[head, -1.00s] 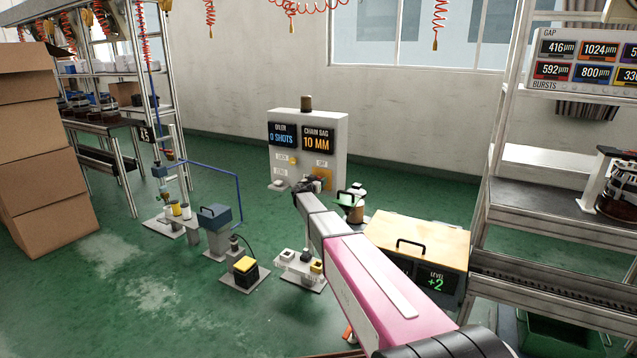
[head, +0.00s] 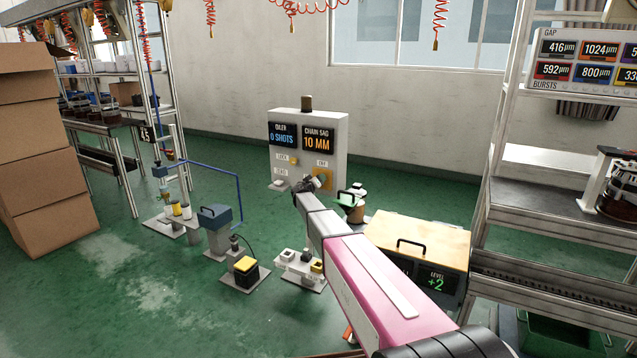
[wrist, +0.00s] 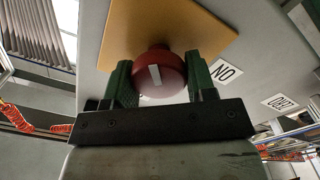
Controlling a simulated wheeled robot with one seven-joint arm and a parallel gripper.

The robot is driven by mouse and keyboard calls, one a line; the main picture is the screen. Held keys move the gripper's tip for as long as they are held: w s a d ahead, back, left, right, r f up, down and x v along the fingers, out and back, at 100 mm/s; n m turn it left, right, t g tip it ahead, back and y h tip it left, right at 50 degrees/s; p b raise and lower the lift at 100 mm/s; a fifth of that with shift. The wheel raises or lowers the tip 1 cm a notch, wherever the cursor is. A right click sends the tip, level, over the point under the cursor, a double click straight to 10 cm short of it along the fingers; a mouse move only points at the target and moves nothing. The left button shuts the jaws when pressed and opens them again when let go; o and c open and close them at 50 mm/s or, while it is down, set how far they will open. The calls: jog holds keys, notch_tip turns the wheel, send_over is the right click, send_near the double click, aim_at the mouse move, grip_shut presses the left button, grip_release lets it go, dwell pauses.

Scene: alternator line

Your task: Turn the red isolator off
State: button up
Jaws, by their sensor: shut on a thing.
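The red isolator (wrist: 160,74) is a round red knob with a white line on its face, mounted on a square yellow plate (wrist: 170,25). In the wrist view the white line runs nearly upright, slightly tilted. My gripper (wrist: 160,82) has its green fingers on both sides of the knob and is shut on it. An ON label (wrist: 224,72), turned in the wrist view, sits beside the plate. In the head view my gripper (head: 311,183) is at the yellow plate (head: 326,176) on the grey panel (head: 340,145); the knob itself is hidden there.
The panel carries an oiler display (head: 282,135) and a chain sag display (head: 318,139) reading 10 MM. Small floor stations stand left; green floor there is partly open.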

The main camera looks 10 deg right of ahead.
jog(key=n, duration=0.5)
jog(key=shift+f+n, duration=0.1)
jog(key=shift+n, duration=0.2)
jog(key=shift+a+f+n, duration=0.1)
jog(key=shift+n, duration=2.1)
jog(key=o, duration=0.9)
jog(key=v, duration=1)
jog(key=shift+s+a, duration=0.2)
jog(key=shift+s, duration=0.1)
